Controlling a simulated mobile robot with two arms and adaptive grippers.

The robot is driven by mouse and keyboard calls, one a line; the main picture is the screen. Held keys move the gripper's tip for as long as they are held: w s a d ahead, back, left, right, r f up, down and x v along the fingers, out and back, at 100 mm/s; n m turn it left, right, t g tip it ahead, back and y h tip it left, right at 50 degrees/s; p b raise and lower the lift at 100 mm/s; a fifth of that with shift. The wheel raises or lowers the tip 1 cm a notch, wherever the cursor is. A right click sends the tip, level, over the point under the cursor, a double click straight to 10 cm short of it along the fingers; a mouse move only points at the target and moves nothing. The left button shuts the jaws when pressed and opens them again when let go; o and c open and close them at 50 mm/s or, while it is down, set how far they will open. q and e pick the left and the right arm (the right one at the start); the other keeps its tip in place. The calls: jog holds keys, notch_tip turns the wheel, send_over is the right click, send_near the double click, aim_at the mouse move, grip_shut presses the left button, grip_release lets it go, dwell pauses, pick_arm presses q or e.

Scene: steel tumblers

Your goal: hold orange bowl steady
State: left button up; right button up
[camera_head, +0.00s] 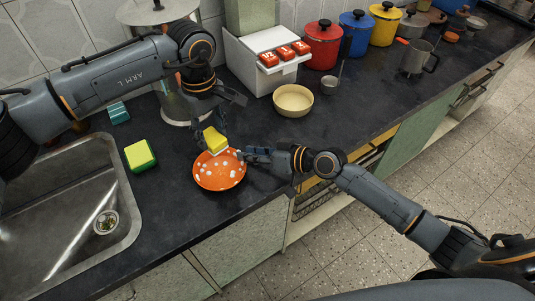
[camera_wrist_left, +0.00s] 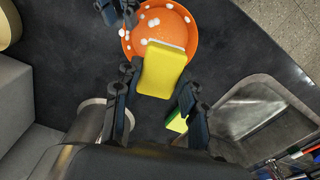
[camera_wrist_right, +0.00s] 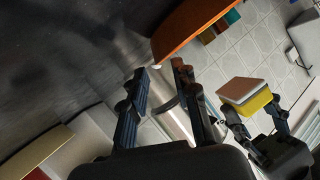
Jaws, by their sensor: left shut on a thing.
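The orange bowl (camera_head: 208,181), spotted with white foam, stands on the dark counter right of the sink. It also shows in the left wrist view (camera_wrist_left: 180,18) and, as a tilted edge, in the right wrist view (camera_wrist_right: 195,28). My left gripper (camera_head: 212,137) is shut on a yellow sponge (camera_head: 216,142) with a pale side, held over the bowl's far rim; the sponge shows between the fingers in the left wrist view (camera_wrist_left: 163,70). My right gripper (camera_head: 243,154) is at the bowl's right rim, its fingers apart; the rim lies near the fingertips, and contact cannot be told.
A green and yellow sponge (camera_head: 140,155) lies beside the sink (camera_head: 60,215). A cream bowl (camera_head: 293,100), a small metal cup (camera_head: 330,85) and a white dispenser box (camera_head: 250,65) stand behind. Coloured pots (camera_head: 322,45) line the back right. Counter front left of the bowl is clear.

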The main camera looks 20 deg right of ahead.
aim_at(220, 170)
jog(key=shift+x, duration=2)
jog(key=shift+d, duration=0.1)
jog(key=shift+c, duration=0.5)
grip_shut()
